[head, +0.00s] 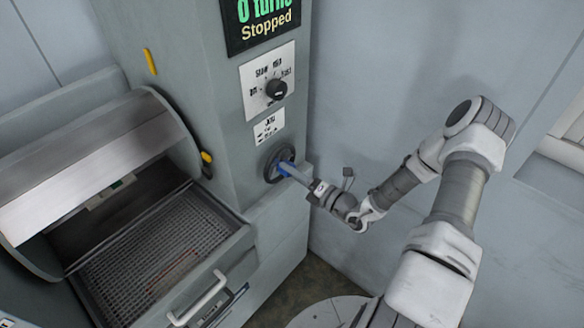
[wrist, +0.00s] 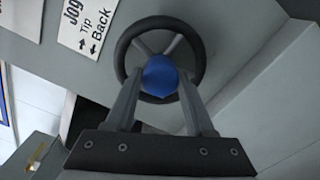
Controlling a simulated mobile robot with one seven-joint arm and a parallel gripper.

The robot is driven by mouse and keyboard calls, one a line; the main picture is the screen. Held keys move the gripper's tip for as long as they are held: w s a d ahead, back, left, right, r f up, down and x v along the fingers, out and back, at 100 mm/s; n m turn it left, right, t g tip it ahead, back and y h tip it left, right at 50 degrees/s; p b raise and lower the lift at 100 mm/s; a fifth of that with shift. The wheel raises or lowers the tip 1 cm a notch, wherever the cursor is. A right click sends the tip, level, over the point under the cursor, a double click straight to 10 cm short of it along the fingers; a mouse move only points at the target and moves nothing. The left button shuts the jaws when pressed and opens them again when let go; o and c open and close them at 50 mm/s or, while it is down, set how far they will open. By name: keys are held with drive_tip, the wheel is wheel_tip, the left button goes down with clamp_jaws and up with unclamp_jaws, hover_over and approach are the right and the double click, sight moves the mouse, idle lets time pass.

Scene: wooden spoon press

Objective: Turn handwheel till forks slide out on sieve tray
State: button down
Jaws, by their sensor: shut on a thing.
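The handwheel (wrist: 198,55) is a black ring with grey spokes and a blue hub, below a "Jog" label on the machine. It also shows in the head view (head: 267,165). My gripper (wrist: 160,85) is shut on the blue hub (wrist: 160,73), facing the wheel. In the head view my gripper (head: 287,169) reaches the wheel from the right. The sieve tray (head: 150,255) is a perforated metal tray at lower left with a light handle in front. Thin reddish marks show on its mesh; I cannot tell what they are. No forks can be made out.
A display (head: 262,22) above reads "0 turns" and "Stopped". A panel with a black knob (head: 276,90) sits over the jog label (head: 269,127). A curved metal hood (head: 100,165) stands over the tray. Bare wall lies to the right of the machine.

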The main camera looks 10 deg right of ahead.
drive_tip(key=shift+m+p, duration=0.65)
drive_tip(key=shift+m, duration=1.05)
drive_tip(key=shift+c, duration=1.3)
unclamp_jaws()
drive_tip(key=b+v, duration=0.1)
drive_tip(key=v, duration=1.6)
drive_tip(key=shift+s+d+b, duration=0.15)
drive_tip(key=shift+s+b, duration=0.05)
drive_tip(key=shift+b, duration=0.1)
drive_tip(key=shift+r, duration=0.1)
